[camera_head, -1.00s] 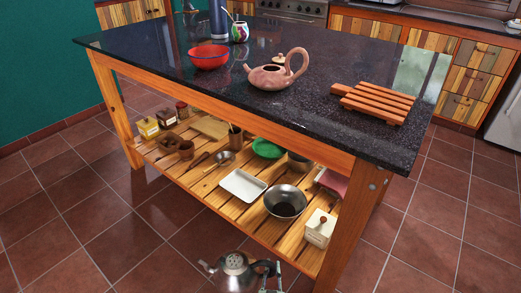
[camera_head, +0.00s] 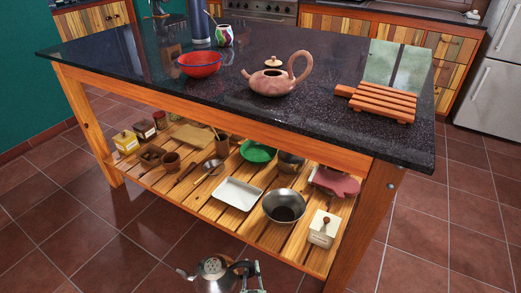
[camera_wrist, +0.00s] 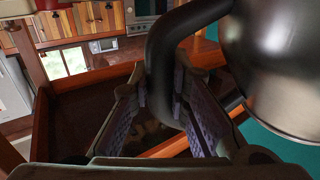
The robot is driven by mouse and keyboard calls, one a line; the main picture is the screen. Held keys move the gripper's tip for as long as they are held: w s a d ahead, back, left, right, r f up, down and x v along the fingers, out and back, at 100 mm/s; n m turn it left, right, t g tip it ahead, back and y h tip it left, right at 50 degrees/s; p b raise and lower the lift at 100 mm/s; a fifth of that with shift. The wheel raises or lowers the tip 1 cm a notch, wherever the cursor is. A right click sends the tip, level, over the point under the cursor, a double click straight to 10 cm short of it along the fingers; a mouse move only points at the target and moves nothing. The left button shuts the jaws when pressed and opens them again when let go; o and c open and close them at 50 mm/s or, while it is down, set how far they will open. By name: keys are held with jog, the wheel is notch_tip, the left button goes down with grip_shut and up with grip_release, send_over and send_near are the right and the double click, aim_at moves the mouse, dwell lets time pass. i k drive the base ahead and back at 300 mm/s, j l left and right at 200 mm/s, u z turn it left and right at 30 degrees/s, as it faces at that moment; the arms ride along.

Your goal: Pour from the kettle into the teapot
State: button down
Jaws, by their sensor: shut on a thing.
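The pink clay teapot (camera_head: 270,83) stands upright on the dark countertop, spout to the left and looped handle to the right. Its opening shows dark, and a pale knobbed lid (camera_head: 272,63) shows just behind it. The metal kettle (camera_head: 212,277) is low at the bottom edge of the head view, in front of the island and below its top, cut off by the frame. My gripper (camera_head: 251,277) is at its right side. In the wrist view my gripper (camera_wrist: 162,85) is shut on the black handle, with the shiny kettle body (camera_wrist: 280,70) at right.
The island countertop (camera_head: 190,95) stands between the kettle and teapot. A red bowl (camera_head: 200,66) and patterned cup (camera_head: 224,36) are left of the teapot; a wooden rack (camera_head: 383,101) is right. The slatted lower shelf (camera_head: 205,209) holds several items. The counter's front strip is clear.

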aim_at(269, 82)
jog(key=i+j, duration=0.1)
jog(key=j, duration=0.4)
jog(key=i+j, duration=0.1)
jog(key=j, duration=0.4)
jog(key=i+j, duration=0.15)
jog(key=j, duration=0.35)
jog(key=i+j, duration=0.1)
jog(key=j, duration=0.4)
jog(key=i+j, duration=0.1)
jog(key=j, duration=0.4)
